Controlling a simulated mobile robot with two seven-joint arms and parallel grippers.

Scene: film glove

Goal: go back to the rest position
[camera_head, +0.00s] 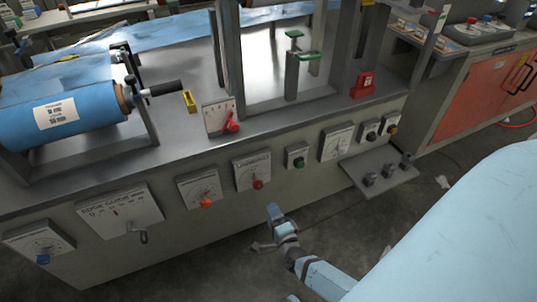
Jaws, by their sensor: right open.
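My right gripper (262,229) is at the lower middle of the head view, at the end of a light blue arm that comes in from the lower right. Its two jaws stand apart and nothing is between them. It appears in front of the grey machine's front panel (225,225), below the dials, and looks clear of it. My left gripper is not in view.
The machine's front carries several dials, including one with a red knob (258,184) and one with an orange knob (206,203). A small shelf (378,182) juts out at the right. A blue film roll (60,110) lies at left.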

